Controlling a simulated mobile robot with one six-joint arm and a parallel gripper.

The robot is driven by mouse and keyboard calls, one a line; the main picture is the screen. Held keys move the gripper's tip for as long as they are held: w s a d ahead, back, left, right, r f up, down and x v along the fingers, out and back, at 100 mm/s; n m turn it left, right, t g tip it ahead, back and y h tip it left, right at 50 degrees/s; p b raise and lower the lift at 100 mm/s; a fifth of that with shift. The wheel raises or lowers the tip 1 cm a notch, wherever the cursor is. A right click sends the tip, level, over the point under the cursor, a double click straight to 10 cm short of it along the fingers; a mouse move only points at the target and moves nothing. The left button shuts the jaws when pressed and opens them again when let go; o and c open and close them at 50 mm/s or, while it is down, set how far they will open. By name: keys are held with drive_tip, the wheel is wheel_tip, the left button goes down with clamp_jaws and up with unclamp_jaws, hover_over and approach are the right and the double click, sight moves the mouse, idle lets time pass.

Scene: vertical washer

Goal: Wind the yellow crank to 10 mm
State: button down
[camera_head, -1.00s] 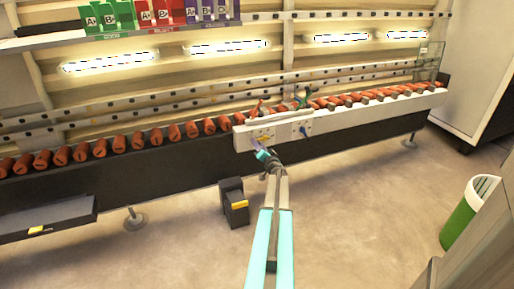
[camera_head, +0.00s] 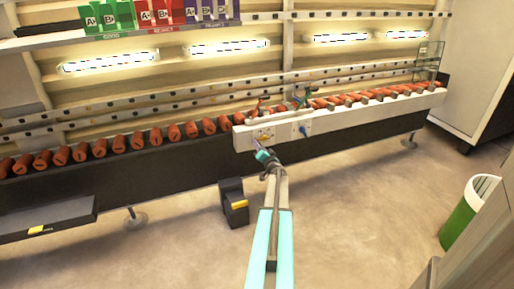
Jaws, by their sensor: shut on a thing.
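A small yellow crank (camera_head: 265,138) shows on the front of the white control panel (camera_head: 284,135), mounted at the middle of the long machine. My gripper (camera_head: 258,146) is at the panel's left part, right at the crank, at the end of my arm reaching up from the bottom. It is shut on the crank as far as the small view shows; the fingertips and part of the crank cover each other. Any millimetre scale is too small to read.
A row of orange rollers (camera_head: 155,135) runs along the machine on both sides of the panel. A black pedal box with a yellow part (camera_head: 233,203) stands on the floor below. A green bin (camera_head: 462,220) is at the right.

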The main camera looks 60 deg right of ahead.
drive_tip(key=shift+d+f+n, duration=0.1)
drive_tip(key=shift+d+n, duration=0.05)
drive_tip(key=shift+n, duration=0.35)
drive_tip(key=s+d+f+n+b, duration=0.1)
drive_tip(key=n, duration=0.4)
drive_tip(key=s+d+f+n+b, duration=0.1)
drive_tip(key=d+f+n, duration=0.1)
drive_tip(key=n, duration=0.4)
drive_tip(key=s+d+f+n+b, duration=0.1)
drive_tip(key=f+n, duration=0.1)
drive_tip(key=n, duration=0.4)
drive_tip(key=shift+s+d+b, duration=0.2)
drive_tip(key=shift+d+b, duration=0.1)
drive_tip(key=shift+b, duration=0.05)
drive_tip(key=n, duration=0.1)
drive_tip(key=n+b, duration=0.1)
drive_tip(key=shift+s+d+r+n, duration=0.15)
drive_tip(key=shift+s+d+n, duration=0.2)
drive_tip(key=shift+d+n, duration=0.05)
drive_tip(key=shift+s+d+r+n+b, duration=0.2)
drive_tip(key=shift+n+b, duration=0.15)
drive_tip(key=shift+n, duration=0.35)
drive_tip(key=shift+s+d+r+n+b, duration=0.1)
drive_tip(key=shift+d+n+b, duration=0.15)
drive_tip(key=shift+n, duration=0.45)
drive_tip(key=shift+a, duration=0.1)
